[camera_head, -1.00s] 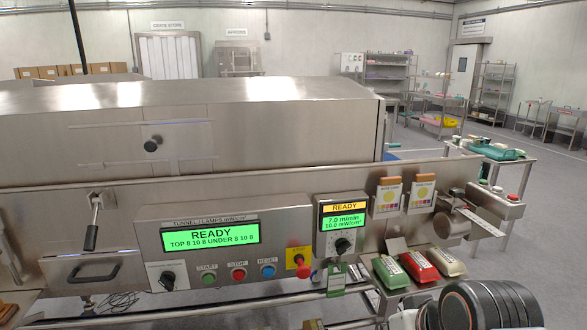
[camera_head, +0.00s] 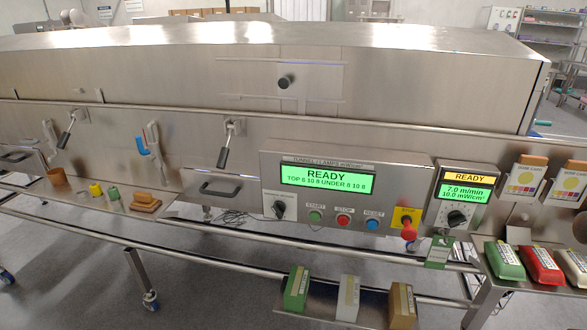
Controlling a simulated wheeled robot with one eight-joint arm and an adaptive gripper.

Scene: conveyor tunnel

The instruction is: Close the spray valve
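Two black-handled levers on square metal plates are on the tunnel's front face. One lever (camera_head: 226,148) is left of the control panel, its handle hanging down and slightly left. The other lever (camera_head: 68,133) is farther left, also slanting down and left. No readable label shows which one is the spray valve. A blue-and-white hand tool (camera_head: 149,142) hangs between them. My gripper is not in view.
The control panel (camera_head: 330,200) has a green READY display, a knob, buttons and a red stop knob. A shelf (camera_head: 145,211) at left holds small items. Lower racks hold coloured packs (camera_head: 297,288). A rail runs along the front, with grey floor below.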

